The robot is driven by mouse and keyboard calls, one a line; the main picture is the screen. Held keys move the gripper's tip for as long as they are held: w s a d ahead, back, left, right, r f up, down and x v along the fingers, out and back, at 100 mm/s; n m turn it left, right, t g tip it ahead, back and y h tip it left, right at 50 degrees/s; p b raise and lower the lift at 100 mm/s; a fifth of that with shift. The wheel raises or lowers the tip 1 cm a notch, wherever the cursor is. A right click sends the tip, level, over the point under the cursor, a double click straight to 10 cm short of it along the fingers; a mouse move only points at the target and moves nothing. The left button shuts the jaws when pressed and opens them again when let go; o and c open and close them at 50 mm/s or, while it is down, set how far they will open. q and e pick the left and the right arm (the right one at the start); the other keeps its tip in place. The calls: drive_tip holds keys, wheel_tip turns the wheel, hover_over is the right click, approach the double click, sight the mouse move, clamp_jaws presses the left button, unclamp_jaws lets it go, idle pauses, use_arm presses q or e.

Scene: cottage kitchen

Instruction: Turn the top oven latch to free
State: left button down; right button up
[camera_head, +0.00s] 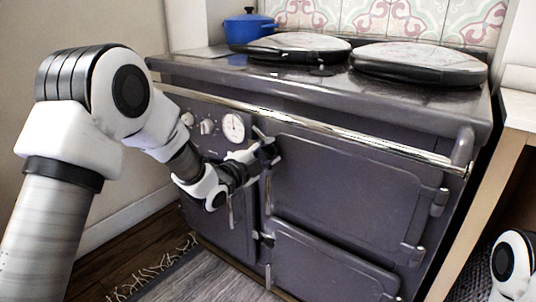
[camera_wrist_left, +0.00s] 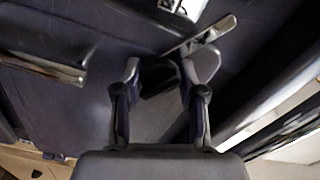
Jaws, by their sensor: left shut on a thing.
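The top oven door (camera_head: 345,190) is a grey panel, closed, on the front of the range cooker. Its latch (camera_head: 260,133) is at the door's upper left edge, with a short metal lever pointing up and left. My left gripper (camera_head: 268,152) is at the latch, reaching in from the left. In the left wrist view the latch lever (camera_wrist_left: 208,34) slants just beyond the fingertips. The left gripper (camera_wrist_left: 164,72) is shut on a dark part of the latch, with a finger on either side. The grip partly hides the latch. My right gripper is out of view; only a piece of that arm shows at bottom right.
A chrome rail (camera_head: 310,128) runs across the cooker front above the door. A lower oven door (camera_head: 320,268) is below. Two round hob lids (camera_head: 418,64) and a blue pot (camera_head: 248,27) are on top. A wooden-legged counter (camera_head: 487,205) stands at right.

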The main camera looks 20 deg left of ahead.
use_arm(q)
drive_tip(key=m+b, duration=0.2)
drive_tip(key=m, duration=0.3)
drive_tip(key=shift+f+m, duration=0.15)
drive_tip(key=shift+m, duration=0.15)
drive_tip(key=m+b, duration=0.2)
drive_tip(key=m, duration=0.1)
drive_tip(key=shift+m+b, duration=0.85)
drive_tip(key=shift+m, duration=0.65)
drive_tip(key=c, duration=0.7)
unclamp_jaws()
drive_tip(key=shift+o, duration=0.2)
